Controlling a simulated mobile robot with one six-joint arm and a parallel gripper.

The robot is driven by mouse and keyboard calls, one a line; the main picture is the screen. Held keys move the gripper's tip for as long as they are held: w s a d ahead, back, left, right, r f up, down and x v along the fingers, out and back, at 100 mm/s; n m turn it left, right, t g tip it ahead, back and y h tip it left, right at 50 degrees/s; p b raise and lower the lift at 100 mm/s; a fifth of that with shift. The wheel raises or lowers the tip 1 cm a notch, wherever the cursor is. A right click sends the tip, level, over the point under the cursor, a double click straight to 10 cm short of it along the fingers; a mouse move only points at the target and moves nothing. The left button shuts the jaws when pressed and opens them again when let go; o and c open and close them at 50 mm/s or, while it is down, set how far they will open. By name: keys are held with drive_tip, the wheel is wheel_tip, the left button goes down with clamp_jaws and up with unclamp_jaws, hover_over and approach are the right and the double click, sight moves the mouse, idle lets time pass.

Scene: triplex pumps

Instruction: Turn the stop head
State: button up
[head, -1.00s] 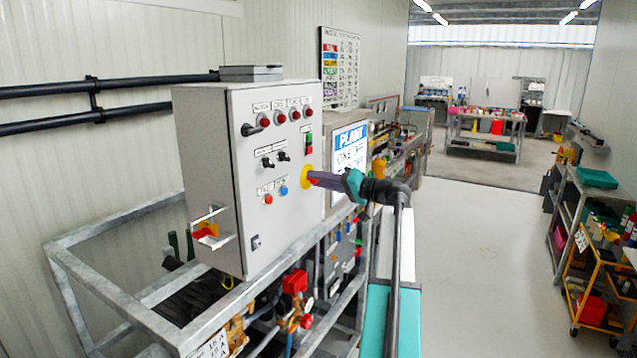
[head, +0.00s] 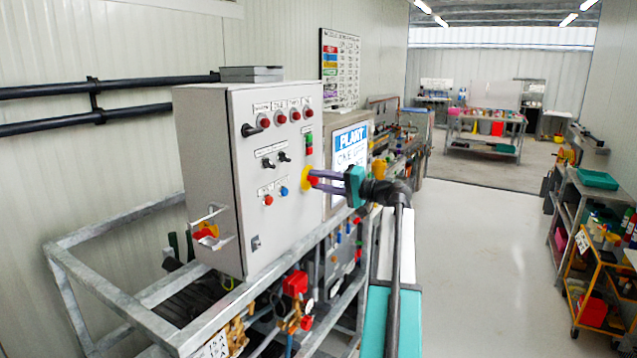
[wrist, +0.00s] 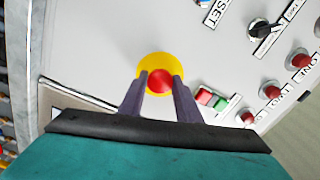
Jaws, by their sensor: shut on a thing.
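The stop head is a red mushroom button (wrist: 160,80) on a round yellow backing (wrist: 150,63) in the wrist view. In the head view the red head (head: 313,179) sticks out from the right part of the grey control cabinet's front, with the yellow backing (head: 305,178) behind it. My gripper (head: 317,179) reaches it from the right. In the wrist view my gripper's two purple fingers (wrist: 160,82) stand on either side of the red head, shut on it. The finger tips cover the sides of the head.
A green and red button pair (wrist: 210,99) sits close to the right finger. A galvanised frame (head: 110,290) stands below. The aisle floor (head: 480,220) at right is clear.

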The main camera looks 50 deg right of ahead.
drive_tip(key=o, duration=1.1)
drive_tip(key=shift+s, duration=0.2)
drive_tip(key=b+v, duration=0.3)
drive_tip(key=v, duration=1)
drive_tip(key=shift+s, duration=0.25)
